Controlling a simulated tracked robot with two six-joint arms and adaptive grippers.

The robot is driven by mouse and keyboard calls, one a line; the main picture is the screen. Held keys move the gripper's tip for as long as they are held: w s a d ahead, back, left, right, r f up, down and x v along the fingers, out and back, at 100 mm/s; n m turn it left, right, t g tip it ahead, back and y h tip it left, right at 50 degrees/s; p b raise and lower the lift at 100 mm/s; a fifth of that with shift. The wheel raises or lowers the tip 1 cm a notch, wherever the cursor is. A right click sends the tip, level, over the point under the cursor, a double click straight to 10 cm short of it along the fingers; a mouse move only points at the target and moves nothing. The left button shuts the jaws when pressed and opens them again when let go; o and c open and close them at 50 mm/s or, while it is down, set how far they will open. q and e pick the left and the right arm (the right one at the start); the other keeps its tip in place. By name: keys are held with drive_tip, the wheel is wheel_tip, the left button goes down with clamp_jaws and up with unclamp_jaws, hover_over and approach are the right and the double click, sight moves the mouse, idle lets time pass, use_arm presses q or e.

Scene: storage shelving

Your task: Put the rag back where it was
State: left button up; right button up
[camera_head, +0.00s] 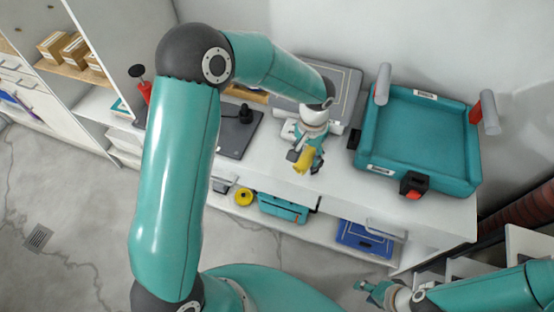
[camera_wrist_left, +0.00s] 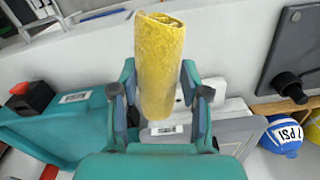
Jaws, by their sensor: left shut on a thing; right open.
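The rag is a rolled yellow cloth (camera_head: 304,160), and it also shows large in the left wrist view (camera_wrist_left: 159,60). My left gripper (camera_head: 310,151) is shut on the rag and holds it over the white worktop, near its front edge. In the left wrist view the two fingers (camera_wrist_left: 161,95) stand on either side of the roll, and the roll sticks out beyond them. My right gripper (camera_head: 380,292) is open and empty at the lower right, low in front of the bench. Whether the rag touches the worktop cannot be told.
A teal tray (camera_head: 373,146) with grey rollers stands right of my left gripper. A dark grey plate (camera_head: 232,137) with a black knob lies to its left. A grey panel (camera_head: 345,85) lies behind. Below are a yellow roll (camera_head: 244,196), a teal case (camera_head: 283,208) and a blue case (camera_head: 362,239).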

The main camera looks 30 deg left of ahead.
use_arm(q)
drive_tip(key=shift+a, duration=0.1)
drive_tip(key=w+a+r+n+b, duration=0.2)
drive_tip(key=w+a+b, duration=0.1)
drive_tip(key=a+b, duration=0.4)
drive_tip(key=b, duration=0.7)
approach(274, 161)
wheel_tip(274, 161, down, 2)
drive_tip(key=shift+f+n+b, duration=0.1)
drive_tip(key=shift+n+b, duration=0.25)
drive_tip(key=shift+n, duration=0.05)
drive_tip(key=shift+f, duration=2.5)
drive_tip(key=shift+f, duration=0.15)
drive_tip(key=o, duration=1.1)
